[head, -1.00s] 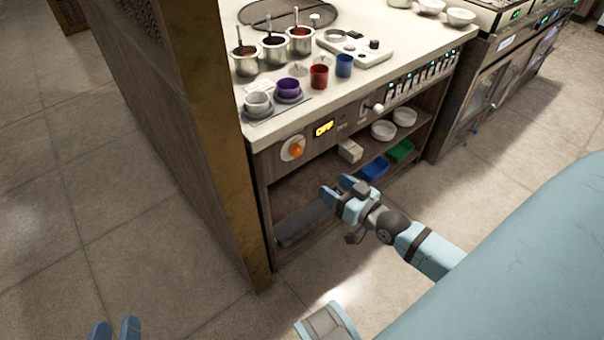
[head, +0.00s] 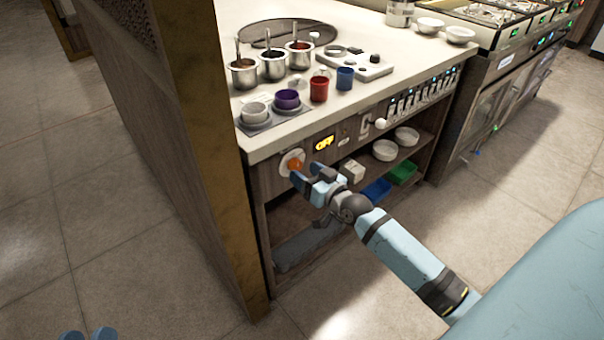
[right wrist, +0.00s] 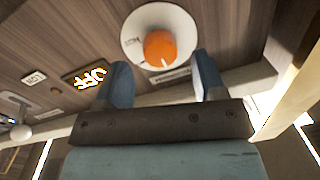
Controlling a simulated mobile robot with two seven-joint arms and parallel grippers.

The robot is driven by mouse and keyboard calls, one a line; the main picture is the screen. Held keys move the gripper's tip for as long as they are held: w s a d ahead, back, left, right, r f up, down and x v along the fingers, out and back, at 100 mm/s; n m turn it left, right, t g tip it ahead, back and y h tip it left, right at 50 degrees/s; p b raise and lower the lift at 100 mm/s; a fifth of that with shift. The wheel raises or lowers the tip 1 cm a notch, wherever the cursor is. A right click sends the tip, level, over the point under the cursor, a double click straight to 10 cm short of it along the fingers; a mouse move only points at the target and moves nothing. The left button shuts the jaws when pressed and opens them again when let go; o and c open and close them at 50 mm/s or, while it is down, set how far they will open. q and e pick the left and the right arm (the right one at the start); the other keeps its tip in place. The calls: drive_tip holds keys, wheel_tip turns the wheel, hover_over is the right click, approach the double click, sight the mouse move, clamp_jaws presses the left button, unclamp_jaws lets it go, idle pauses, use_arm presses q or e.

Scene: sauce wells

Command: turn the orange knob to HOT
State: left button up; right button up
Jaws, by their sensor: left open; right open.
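The orange knob (head: 294,165) sits on a round white dial on the counter's wooden front panel, at its left end. In the right wrist view the orange knob (right wrist: 160,48) shows close up, with a pale mark at its lower edge and lettering on the dial (right wrist: 131,38). A lit display (head: 324,143) beside it reads OFF. My right gripper (head: 305,176) is open just in front of the knob; in the right wrist view its fingers (right wrist: 160,82) stand apart, with the knob between and beyond them. Contact cannot be told. My left gripper (head: 87,335) is open at the bottom left edge.
A white lever (head: 380,123) and several switches (head: 420,95) line the panel to the right. Cups and sauce pots stand on the counter (head: 225,20) above. The open shelf below holds white bowls (head: 385,150), a blue bin (head: 376,191) and a green bin (head: 402,173). A wooden post (head: 205,150) stands at left.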

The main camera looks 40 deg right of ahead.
drive_tip(key=shift+w+a, duration=0.15)
drive_tip(key=shift+w, duration=0.8)
use_arm(q)
drive_tip(key=shift+d+r, duration=0.2)
drive_tip(key=shift+r, duration=0.1)
use_arm(e)
drive_tip(key=shift+c, duration=0.3)
